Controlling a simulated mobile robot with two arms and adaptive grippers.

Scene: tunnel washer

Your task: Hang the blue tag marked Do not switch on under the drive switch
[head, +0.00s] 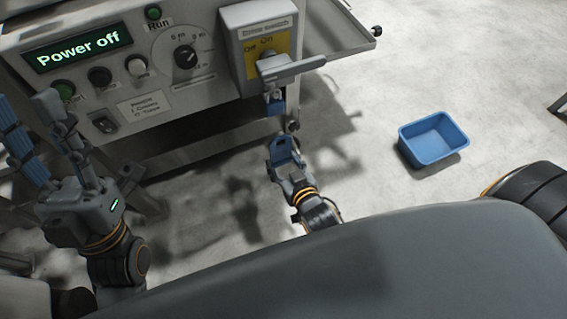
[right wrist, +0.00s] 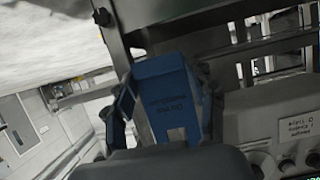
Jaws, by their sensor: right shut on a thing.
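The drive switch (head: 262,22) is a grey box with a yellow Off/On plate at the panel's right end. Its grey handle (head: 295,69) points right. A small blue item (head: 275,106), perhaps a padlock, hangs just under the handle. My right gripper (head: 284,158) is below it, apart from it, and shut on the blue tag (head: 285,148). In the right wrist view the tag (right wrist: 168,88) fills the middle, its dark lettering upside down and a small slot near its lower edge. My left gripper (head: 30,105) is open and empty in front of the panel's left side.
The control panel (head: 200,85) carries a "Power off" display (head: 80,48), several buttons and a knob (head: 186,56). A metal frame rail (head: 215,138) runs below it. A blue bin (head: 433,138) stands on the floor at the right, with clear floor around it.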

